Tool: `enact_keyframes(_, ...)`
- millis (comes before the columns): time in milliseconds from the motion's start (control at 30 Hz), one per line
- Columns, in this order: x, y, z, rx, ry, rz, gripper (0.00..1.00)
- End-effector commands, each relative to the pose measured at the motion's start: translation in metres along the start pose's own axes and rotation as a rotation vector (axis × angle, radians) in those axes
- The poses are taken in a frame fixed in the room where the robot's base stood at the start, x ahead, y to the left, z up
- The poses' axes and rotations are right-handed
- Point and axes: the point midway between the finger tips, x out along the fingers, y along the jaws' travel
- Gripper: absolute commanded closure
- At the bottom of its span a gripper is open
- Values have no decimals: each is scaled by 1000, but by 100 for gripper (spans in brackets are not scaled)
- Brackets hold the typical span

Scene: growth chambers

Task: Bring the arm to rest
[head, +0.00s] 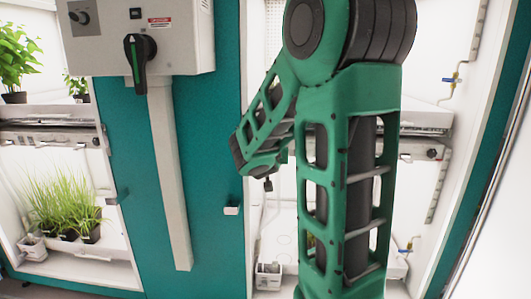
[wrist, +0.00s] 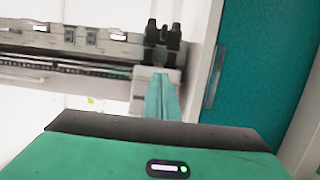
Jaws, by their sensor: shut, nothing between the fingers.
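My green and dark grey arm (head: 345,185) stands upright in the right half of the head view. It bends at a round joint near the top, and a further green link slants down to the left behind it. I cannot make out the gripper in the head view. In the wrist view my green hand fills the bottom, and my gripper (wrist: 162,32) shows ahead of it with dark fingertips close together. It is shut and empty. A pale shelf edge lies behind the fingertips.
A teal panel (head: 185,160) carries a grey control box (head: 170,45) with a black handle. At left, chamber shelves hold potted plants (head: 62,212). Behind my arm is an open chamber with a shelf (head: 425,125) and wall valves. The teal edge also shows in the wrist view (wrist: 262,70).

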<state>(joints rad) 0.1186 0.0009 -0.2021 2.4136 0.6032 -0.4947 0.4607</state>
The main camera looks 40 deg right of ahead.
Motion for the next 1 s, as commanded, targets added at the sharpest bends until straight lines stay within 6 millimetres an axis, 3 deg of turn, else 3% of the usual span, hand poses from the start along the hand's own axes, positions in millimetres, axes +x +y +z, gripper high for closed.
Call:
enact_keyframes(433, 0, 0, 1, 1, -4, 1, 100)
enact_keyframes(567, -7, 10, 12, 4, -65, 19, 100)
enact_keyframes(767, -47, 39, 64, -4, -336, 58, 100)
enact_keyframes(1000, -132, 60, 134, -59, -724, 25, 100)
